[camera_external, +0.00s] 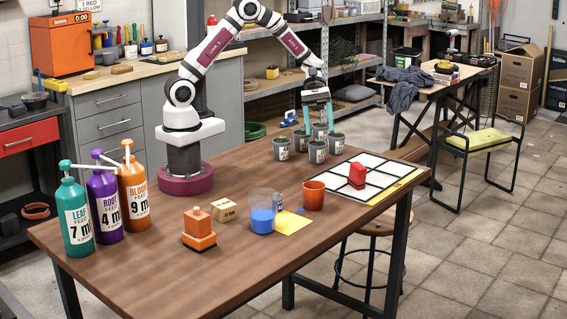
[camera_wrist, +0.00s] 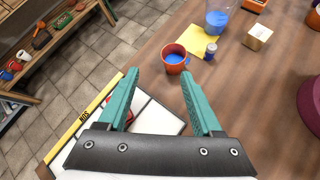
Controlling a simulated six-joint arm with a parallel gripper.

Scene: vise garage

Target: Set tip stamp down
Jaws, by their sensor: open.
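A red block with a knob on top (camera_external: 357,175), perhaps a stamp, stands upright on the white gridded board (camera_external: 378,167). In the wrist view a bit of red shows beside the left finger; the rest is hidden. An orange block with a knob (camera_external: 199,228) stands at the table's near side; I cannot tell which one is the tip stamp. My gripper (camera_external: 318,118) is open and empty, with teal fingers pointing down above the grey pots, behind the board. In the wrist view the open fingers (camera_wrist: 160,75) have nothing between them.
Several grey pots with plants (camera_external: 317,151) stand near my gripper. An orange cup (camera_external: 313,195), a beaker of blue liquid (camera_external: 262,218), a yellow sheet (camera_external: 292,223) and a small box (camera_external: 223,209) are mid-table. Pump bottles (camera_external: 104,202) stand left. The front table is clear.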

